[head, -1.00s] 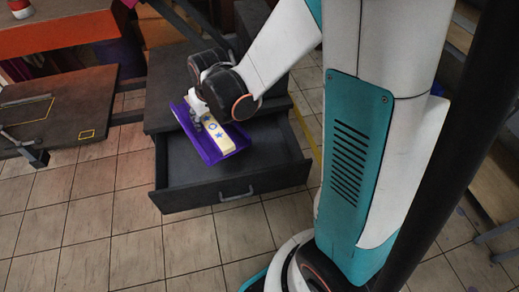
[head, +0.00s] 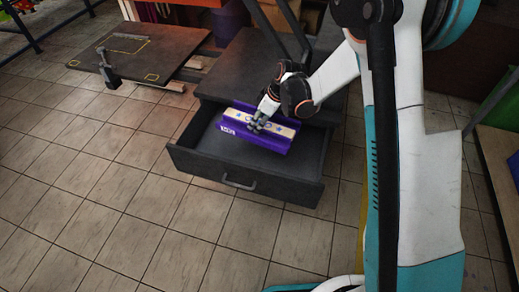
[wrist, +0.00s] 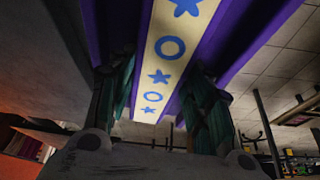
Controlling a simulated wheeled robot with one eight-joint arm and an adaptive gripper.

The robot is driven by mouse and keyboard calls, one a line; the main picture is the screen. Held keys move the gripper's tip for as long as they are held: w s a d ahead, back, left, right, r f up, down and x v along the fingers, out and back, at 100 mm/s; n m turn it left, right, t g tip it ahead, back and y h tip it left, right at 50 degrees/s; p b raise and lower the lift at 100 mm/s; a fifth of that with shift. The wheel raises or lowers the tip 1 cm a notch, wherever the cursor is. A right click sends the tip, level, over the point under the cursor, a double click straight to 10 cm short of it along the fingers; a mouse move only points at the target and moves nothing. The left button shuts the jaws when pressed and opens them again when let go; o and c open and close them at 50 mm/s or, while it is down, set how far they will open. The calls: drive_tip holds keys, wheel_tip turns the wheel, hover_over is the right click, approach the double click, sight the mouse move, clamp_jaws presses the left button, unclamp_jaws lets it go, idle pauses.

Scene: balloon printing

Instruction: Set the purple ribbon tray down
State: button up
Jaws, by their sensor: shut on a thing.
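The purple ribbon tray (head: 230,128) has a cream ribbon strip (head: 275,125) with blue stars and rings along its middle. In the head view it is held over the open dark drawer (head: 190,150); I cannot tell whether it touches the drawer floor. My gripper (head: 258,124) is shut on the tray, reaching down from the upper right. In the wrist view, the fingers (wrist: 158,100) stand on both sides of the strip, and the purple tray (wrist: 235,40) fills the top. The tray's underside is hidden.
The drawer front with its handle (head: 238,184) faces the open tiled floor (head: 120,210). A dark low platform (head: 135,55) with yellow markings lies at upper left. The dark cabinet top (head: 235,75) is behind the drawer. A purple bin (head: 230,22) stands farther back.

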drive_tip(key=a+f+n, duration=0.1)
drive_tip(key=a+f, duration=0.1)
drive_tip(key=f, duration=0.1)
drive_tip(key=shift+w+a+n+g, duration=0.25)
drive_tip(key=shift+w+n+g, duration=0.05)
drive_tip(key=shift+w+n, duration=0.1)
wheel_tip(320, 180, down, 14)
drive_tip(key=b, duration=0.5)
drive_tip(key=shift+f+b, duration=1.2)
drive_tip(key=shift+f, duration=1.45)
drive_tip(key=shift+r, duration=0.1)
drive_tip(key=o, duration=1.3)
drive_tip(key=shift+c, duration=0.2)
